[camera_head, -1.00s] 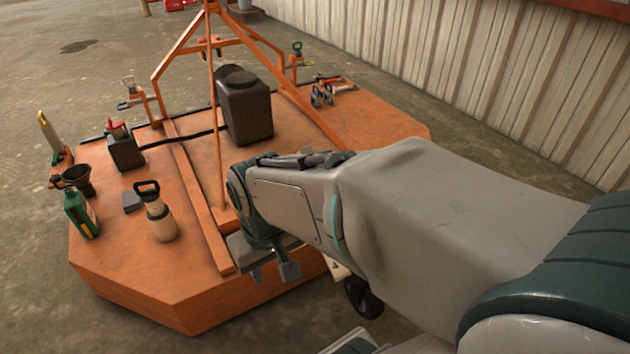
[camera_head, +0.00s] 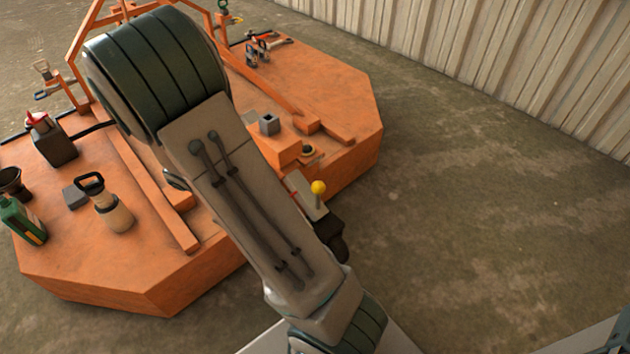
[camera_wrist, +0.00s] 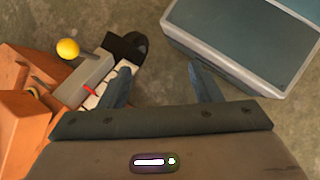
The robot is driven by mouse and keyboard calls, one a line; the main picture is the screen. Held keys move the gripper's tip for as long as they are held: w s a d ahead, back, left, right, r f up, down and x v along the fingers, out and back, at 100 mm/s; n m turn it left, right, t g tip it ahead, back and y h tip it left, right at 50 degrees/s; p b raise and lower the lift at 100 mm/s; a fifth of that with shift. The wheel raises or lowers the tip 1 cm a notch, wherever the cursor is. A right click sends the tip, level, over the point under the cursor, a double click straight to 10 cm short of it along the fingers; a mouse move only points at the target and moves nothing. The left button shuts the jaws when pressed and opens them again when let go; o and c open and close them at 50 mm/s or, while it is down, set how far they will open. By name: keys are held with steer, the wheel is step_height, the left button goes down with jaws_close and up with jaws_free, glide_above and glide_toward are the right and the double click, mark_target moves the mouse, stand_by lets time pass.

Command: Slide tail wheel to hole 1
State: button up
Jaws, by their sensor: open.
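The tail wheel (camera_head: 338,246) is a small black wheel low beside the orange mower deck (camera_head: 130,280), partly behind my arm. In the wrist view the black wheel (camera_wrist: 127,46) is at the upper middle, just beyond my left finger. A grey bar with a yellow knob (camera_wrist: 68,49) stands beside a pale strip with dark holes (camera_wrist: 97,92) and a red mark (camera_wrist: 90,90). The knob also shows in the head view (camera_head: 318,187). My gripper (camera_wrist: 163,72) is open and empty, its left finger overlapping the strip's edge. Hole numbers are not readable.
On the deck stand a cream jug (camera_head: 113,215), a green bottle (camera_head: 22,222), a dark can (camera_head: 55,146) and clamps (camera_head: 257,50). An orange frame rises from it. The concrete floor (camera_head: 480,200) to the right is clear up to the ribbed wall (camera_head: 540,60).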

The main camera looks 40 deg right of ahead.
steer(key=w+d+f+n+g+h+p, duration=0.1)
steer(key=w+d+f+n+h, duration=0.25)
steer(key=f+h, duration=0.2)
steer(key=n+t+h+p, duration=0.2)
steer(key=n+t+h, duration=0.2)
steer(key=n+h, duration=0.35)
glide_toward(318, 187)
steer(key=shift+n+y, duration=0.4)
steer(key=d+b, duration=0.1)
steer(key=d, duration=0.2)
steer(key=d+b, duration=0.1)
steer(key=d, duration=0.3)
steer(key=d+f+b, duration=0.1)
steer(key=d, duration=0.2)
steer(key=shift+d, duration=0.35)
